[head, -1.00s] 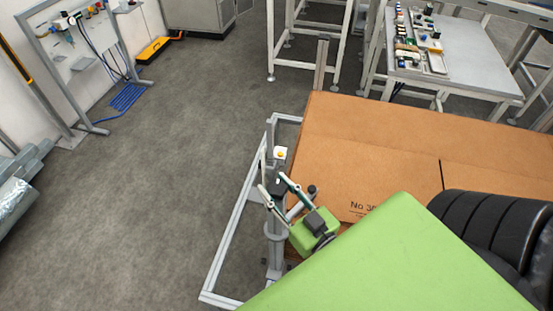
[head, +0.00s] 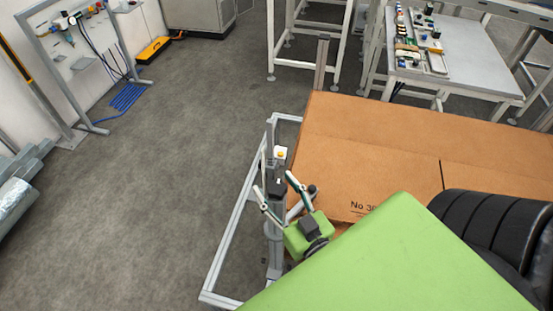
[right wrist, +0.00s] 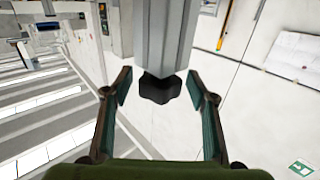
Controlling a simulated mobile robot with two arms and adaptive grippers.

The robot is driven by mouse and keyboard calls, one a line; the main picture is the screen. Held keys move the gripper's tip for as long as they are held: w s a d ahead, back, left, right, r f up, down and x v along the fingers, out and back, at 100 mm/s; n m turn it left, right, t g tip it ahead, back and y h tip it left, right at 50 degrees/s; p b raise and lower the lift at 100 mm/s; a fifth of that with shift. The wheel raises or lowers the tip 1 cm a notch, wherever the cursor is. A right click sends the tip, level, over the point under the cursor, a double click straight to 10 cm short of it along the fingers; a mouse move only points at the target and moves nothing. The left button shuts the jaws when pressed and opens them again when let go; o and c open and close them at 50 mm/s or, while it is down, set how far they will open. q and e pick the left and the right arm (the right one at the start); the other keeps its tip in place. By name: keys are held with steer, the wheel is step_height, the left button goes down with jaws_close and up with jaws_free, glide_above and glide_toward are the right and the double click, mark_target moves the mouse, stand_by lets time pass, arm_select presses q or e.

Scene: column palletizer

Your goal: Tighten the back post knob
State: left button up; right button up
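The black knob (right wrist: 158,88) shows in the right wrist view at the end of a grey post (right wrist: 165,35). It lies between the fingers of my right gripper (right wrist: 162,86), with a gap to each side. In the head view my right gripper (head: 274,181) is open, its fingers spread to either side of the upright grey post (head: 271,145). The knob between the fingers cannot be made out clearly in the head view. My left gripper is not in view.
A large cardboard box (head: 380,150) stands right beside the post. A small box with a yellow button (head: 281,153) is on the post. A grey floor frame (head: 225,250) surrounds the post's foot. A second post (head: 321,65) rises behind the box.

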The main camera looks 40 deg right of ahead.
steer(key=s+a, duration=0.1)
steer(key=s, duration=1.1)
steer(key=shift+a, duration=0.1)
stand_by(0.5)
